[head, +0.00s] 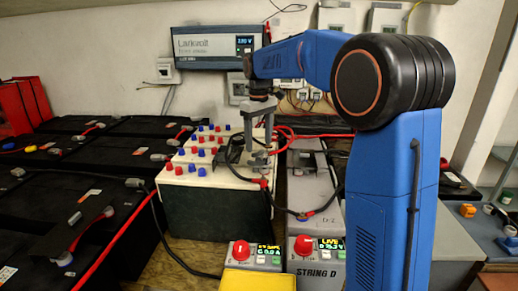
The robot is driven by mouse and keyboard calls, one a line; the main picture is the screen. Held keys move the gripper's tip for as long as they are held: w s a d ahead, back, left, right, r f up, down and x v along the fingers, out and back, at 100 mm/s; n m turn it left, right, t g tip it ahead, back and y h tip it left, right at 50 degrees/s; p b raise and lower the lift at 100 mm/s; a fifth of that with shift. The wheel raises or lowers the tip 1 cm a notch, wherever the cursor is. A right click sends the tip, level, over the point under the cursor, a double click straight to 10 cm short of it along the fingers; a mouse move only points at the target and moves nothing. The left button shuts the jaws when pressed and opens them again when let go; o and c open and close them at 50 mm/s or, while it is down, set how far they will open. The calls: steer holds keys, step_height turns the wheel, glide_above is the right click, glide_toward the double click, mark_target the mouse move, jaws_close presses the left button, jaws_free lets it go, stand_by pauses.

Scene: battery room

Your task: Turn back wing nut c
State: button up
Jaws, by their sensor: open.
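My gripper (259,157) points straight down in the head view, its jaws open, over the right side of a battery block (214,212) with a pale top and dark green front. Rows of red and blue caps stand on this top to the left of the gripper. Black and red cables meet at a terminal (262,182) just below the fingers. No letter c can be read, and I cannot tell which small part is wing nut c; it may be hidden behind the fingers. I cannot tell whether the fingers touch anything.
Two grey boxes with red knobs stand in front, a left one (252,254) and one marked STRING D (318,270). Black batteries (100,190) with red cables fill the left. A charger (219,47) hangs on the back wall. A black cable loops past the block's front.

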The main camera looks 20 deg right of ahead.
mark_target(258, 153)
steer(key=shift+f, duration=1.7)
steer(key=shift+c, duration=0.5)
steer(key=c, duration=0.9)
steer(key=shift+c, duration=0.2)
steer(key=m, duration=0.5)
steer(key=shift+a+m, duration=0.15)
steer(key=shift+m, duration=0.15)
steer(key=shift+a+m, duration=0.1)
steer(key=shift+m, duration=2.1)
